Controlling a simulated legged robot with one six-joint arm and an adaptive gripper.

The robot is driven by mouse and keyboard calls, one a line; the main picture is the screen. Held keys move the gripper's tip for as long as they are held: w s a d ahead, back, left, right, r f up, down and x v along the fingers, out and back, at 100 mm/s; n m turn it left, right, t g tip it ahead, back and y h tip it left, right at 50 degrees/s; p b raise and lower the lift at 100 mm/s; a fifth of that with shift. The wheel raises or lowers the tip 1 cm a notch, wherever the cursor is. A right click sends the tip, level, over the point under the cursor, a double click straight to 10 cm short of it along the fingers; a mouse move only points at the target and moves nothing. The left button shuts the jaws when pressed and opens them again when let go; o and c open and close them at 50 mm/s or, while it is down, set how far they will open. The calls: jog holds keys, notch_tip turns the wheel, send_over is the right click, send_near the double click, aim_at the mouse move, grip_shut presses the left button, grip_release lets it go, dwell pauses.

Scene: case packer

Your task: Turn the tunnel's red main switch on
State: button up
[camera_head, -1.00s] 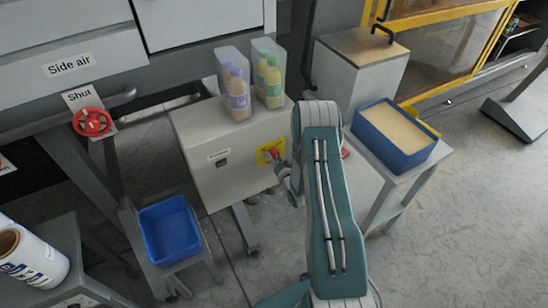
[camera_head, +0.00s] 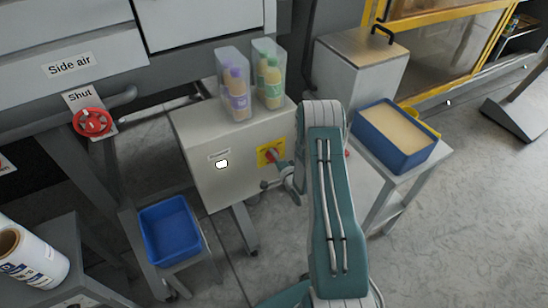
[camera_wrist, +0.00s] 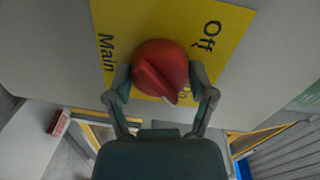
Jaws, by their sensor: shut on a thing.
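The red main switch (camera_wrist: 158,66) is a round knob with a raised grip on a yellow plate (camera_wrist: 112,22) marked "Main" and "Off". Its white-tipped pointer faces the lower right, near a label partly hidden by the knob that seems to read "On". My gripper (camera_wrist: 161,76) has one finger on each side of the knob and is shut on it. In the head view the switch (camera_head: 271,154) is on the front of the pale grey cabinet (camera_head: 215,187), with my gripper (camera_head: 272,170) at it. A small window (camera_head: 221,164) on the cabinet shows white.
Two clear holders with purple bottles (camera_head: 236,90) and green-yellow bottles (camera_head: 271,80) stand on the cabinet. A blue bin (camera_head: 170,230) is low at left. A blue tray (camera_head: 372,140) sits on a stand at right. A red valve wheel (camera_head: 92,122) is at far left.

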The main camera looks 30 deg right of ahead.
jog(key=shift+d, duration=0.15)
dwell(0.3)
jog(key=o, duration=1.1)
jog(key=s, duration=1.2)
jog(key=shift+d+r, duration=0.25)
jog(key=shift+r, duration=0.15)
jog(key=shift+w, duration=0.1)
